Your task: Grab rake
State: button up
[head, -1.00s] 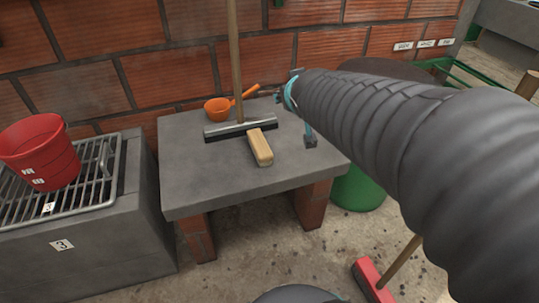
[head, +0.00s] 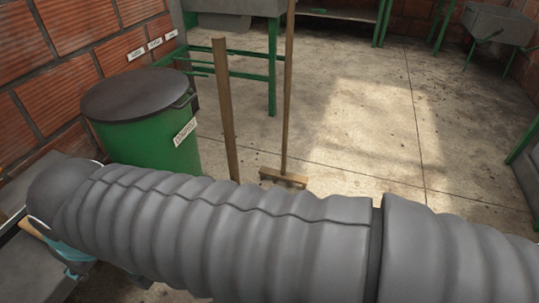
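A long-handled wooden tool (head: 287,95) with a flat wooden crosspiece at its foot stands upright on the floor beyond my arm. It looks like the rake, though its teeth cannot be made out. A second, thicker wooden handle (head: 225,115) rises nearer to me, left of it; my arm hides its lower end. My gripper (head: 72,268) shows only as teal parts at the lower left, mostly hidden by the grey sleeve of my arm. It is well apart from both handles. Its fingers cannot be made out.
A green bin (head: 150,145) with a dark lid stands by the brick wall at left. A green-framed table (head: 272,65) is behind the tools, and a grey wheelbarrow-like tub (head: 497,25) is at far right. The concrete floor (head: 400,130) at right is clear.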

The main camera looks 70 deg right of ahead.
aim_at(282, 174)
jog(key=k, duration=0.45)
jog(key=u, duration=1.2)
jog(key=i, duration=0.55)
jog(key=z, duration=3.45)
